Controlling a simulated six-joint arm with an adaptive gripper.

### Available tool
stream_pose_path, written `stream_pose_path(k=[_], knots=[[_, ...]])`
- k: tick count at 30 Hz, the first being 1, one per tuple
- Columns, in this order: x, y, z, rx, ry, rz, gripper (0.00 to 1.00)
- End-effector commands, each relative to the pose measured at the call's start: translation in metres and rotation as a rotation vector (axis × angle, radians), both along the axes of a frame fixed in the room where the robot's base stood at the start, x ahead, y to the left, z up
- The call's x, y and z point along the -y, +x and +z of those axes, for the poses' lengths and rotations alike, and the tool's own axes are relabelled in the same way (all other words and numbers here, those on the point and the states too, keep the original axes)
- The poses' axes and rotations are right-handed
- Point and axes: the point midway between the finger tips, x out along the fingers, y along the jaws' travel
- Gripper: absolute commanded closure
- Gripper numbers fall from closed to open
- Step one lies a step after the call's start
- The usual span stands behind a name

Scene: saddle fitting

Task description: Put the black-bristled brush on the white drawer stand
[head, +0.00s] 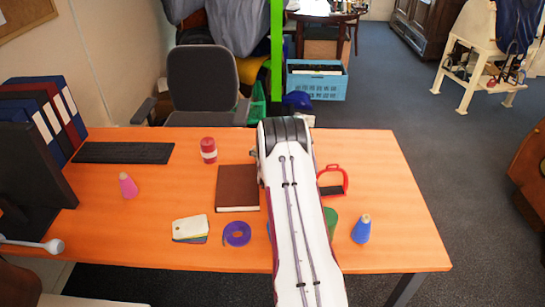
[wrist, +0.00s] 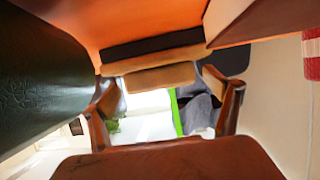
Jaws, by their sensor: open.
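The black-bristled brush (wrist: 150,64) shows in the wrist view as a dark bristle strip against the orange desk, with a tan wooden back. It lies ahead of and between the two brown fingers of my gripper (wrist: 165,98), which stand apart with nothing held. I cannot tell how far the brush is from the fingertips. In the head view my arm covers the middle of the desk, and the brush and gripper are hidden there. I cannot make out a white drawer stand for certain in either view.
Left of my arm on the desk (head: 110,240) are a brown book (head: 237,188), a red jar (head: 208,150) and a purple roll (head: 237,234). Right of it are a red stirrup (head: 333,181), a green item (head: 331,217) and a blue cone (head: 361,229). The desk's right side is clear.

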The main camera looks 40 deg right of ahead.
Motion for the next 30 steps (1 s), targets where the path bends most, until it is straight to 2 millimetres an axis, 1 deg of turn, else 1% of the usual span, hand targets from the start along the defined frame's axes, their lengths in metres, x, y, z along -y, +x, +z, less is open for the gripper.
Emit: stream_pose_path(k=[8,11,12,13,14,16,17,25,30], knots=[[-0.0001,-0.0001,0.0001,0.0,0.0,0.0,0.11],[-0.0002,-0.0001,0.0001,0.0,0.0,0.0,0.34],[-0.0002,-0.0001,0.0001,0.0,0.0,0.0,0.45],[-0.0002,-0.0001,0.0,0.0,0.0,0.0,0.53],[-0.0002,-0.0001,0.0,0.0,0.0,0.0,0.56],[0.0,0.0001,0.0007,0.001,-0.001,0.0,0.56],[0.0,0.0001,0.0006,0.001,-0.001,0.0,0.6],[0.0001,0.0002,0.002,0.001,-0.001,0.0,0.6],[0.0002,0.0003,0.0095,0.001,-0.001,0.0,0.6]])
